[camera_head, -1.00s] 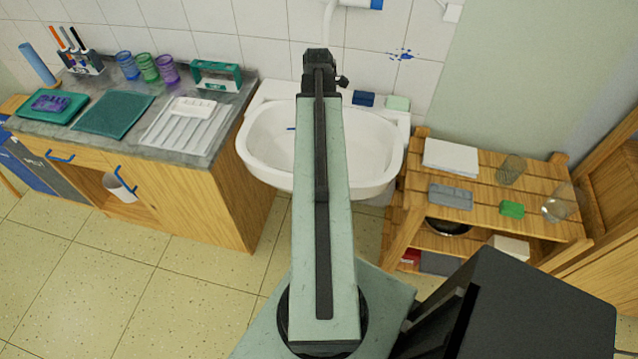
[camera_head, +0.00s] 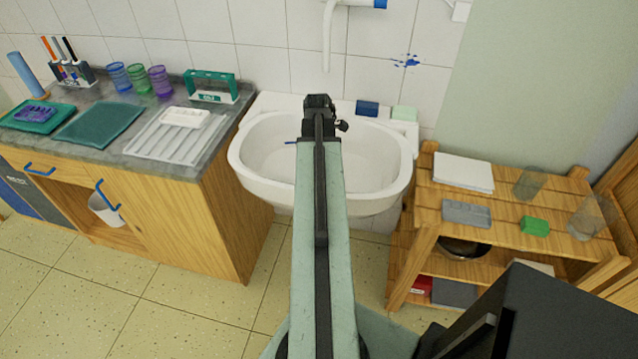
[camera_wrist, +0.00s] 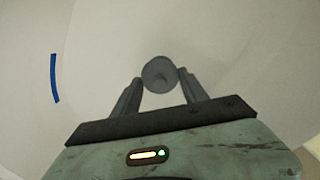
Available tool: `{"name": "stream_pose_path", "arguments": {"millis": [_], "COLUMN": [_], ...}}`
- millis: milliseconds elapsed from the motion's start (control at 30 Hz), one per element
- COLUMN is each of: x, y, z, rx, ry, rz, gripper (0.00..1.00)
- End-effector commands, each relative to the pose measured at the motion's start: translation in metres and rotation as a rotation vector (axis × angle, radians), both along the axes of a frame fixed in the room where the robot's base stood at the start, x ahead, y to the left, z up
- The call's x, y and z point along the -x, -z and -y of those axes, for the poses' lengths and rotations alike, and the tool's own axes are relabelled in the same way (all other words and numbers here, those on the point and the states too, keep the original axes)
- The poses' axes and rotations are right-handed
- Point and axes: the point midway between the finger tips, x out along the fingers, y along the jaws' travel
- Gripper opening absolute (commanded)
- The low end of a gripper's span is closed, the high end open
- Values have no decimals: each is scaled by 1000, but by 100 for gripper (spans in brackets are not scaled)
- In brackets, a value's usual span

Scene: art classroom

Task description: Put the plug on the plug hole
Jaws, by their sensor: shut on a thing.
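The plug (camera_wrist: 159,72) is a small dark grey round piece. In the wrist view it sits between the two fingertips of my gripper (camera_wrist: 160,79), which is shut on it. Around and beyond it is the pale inside of the white sink basin (camera_wrist: 215,45). In the head view my arm reaches over the basin (camera_head: 252,160), and its dark end is above the back part of the bowl. My arm hides the fingertips and plug there. The plug hole does not show in either view.
A thin blue strip (camera_wrist: 54,78) lies in the basin, left of the plug. A blue block (camera_head: 367,108) and a pale green block (camera_head: 404,113) sit on the sink's back rim. A counter (camera_head: 215,125) stands left, a wooden shelf (camera_head: 425,190) right. A white spout (camera_head: 328,35) hangs above.

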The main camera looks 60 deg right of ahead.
Motion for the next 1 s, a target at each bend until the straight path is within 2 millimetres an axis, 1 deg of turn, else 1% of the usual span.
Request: {"name": "stream_pose_path", "arguments": {"millis": [67,200,267,500,633,667,700,733,1000], "x": [0,0,0,1,1,1,1,1,1], "y": [7,32,39,35,39,38,37,37,37], "z": [0,0,0,0,0,0,0,0,1], "rx": [0,0,0,0,0,0,0,0,0], "ry": [0,0,0,1,1,1,1,1,2], "rz": [0,0,0,0,0,0,0,0,0], "gripper": [6,6,6,6,6,59,70,73,73]}}
